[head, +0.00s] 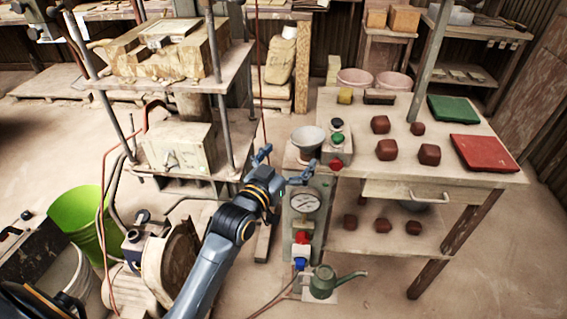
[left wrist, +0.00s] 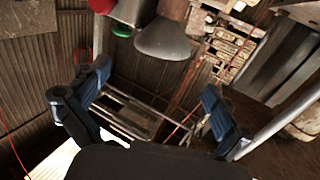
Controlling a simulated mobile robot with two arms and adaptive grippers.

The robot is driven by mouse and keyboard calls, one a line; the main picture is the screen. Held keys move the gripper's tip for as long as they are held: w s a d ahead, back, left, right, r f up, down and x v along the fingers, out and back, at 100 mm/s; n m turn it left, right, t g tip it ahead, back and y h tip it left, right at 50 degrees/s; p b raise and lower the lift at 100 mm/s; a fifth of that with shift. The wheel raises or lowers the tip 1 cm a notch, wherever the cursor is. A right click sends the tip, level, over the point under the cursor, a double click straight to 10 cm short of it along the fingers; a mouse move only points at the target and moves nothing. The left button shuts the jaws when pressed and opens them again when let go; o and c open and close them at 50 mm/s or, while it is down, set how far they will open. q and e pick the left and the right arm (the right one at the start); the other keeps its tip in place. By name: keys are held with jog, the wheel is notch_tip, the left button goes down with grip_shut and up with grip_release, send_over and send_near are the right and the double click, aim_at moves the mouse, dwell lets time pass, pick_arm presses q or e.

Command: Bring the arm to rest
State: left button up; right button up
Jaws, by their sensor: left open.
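My left arm reaches up from the bottom of the head view. Its gripper (head: 272,168) is in front of the press frame, just left of the pressure gauge (head: 305,203). In the left wrist view the two blue fingers (left wrist: 155,105) stand wide apart with nothing between them. A grey bowl-shaped cup (left wrist: 163,40) and a green button (left wrist: 122,30) lie beyond the fingers there. The cup also shows in the head view (head: 308,137), up and right of the gripper. The right gripper is not in view.
A worktable (head: 475,180) at the right holds several brown clay lumps, a green tile (head: 453,109) and a red tile (head: 483,154). The tile press (head: 170,80) stands at the left. A watering can (head: 325,282) and a green bucket (head: 85,222) are lower. Floor at the lower right is clear.

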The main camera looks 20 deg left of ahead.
pick_arm(q)
jog(key=s+f+g+p, duration=0.1)
jog(key=s+f+g, duration=0.3)
jog(key=f, duration=0.9)
jog(key=s+f+g+y, duration=0.15)
jog(key=s+f, duration=0.45)
jog(key=f, duration=0.7)
jog(key=s+f+g+p, duration=0.1)
jog(key=s+f+g, duration=0.25)
jog(key=f, duration=0.95)
jog(key=s+f+g, duration=0.2)
jog(key=s+f, duration=0.4)
jog(key=s, duration=0.6)
jog(key=s+a+f+g, duration=0.1)
jog(key=s+f+g, duration=0.2)
jog(key=s+f, duration=0.4)
jog(key=s+a+f+m+g+p, duration=0.1)
jog(key=s+f+g, duration=0.2)
jog(key=s, duration=1.5)
notch_tip(320, 180, down, 4)
jog(key=shift+a+f+y, duration=0.15)
jog(key=shift+y, duration=0.2)
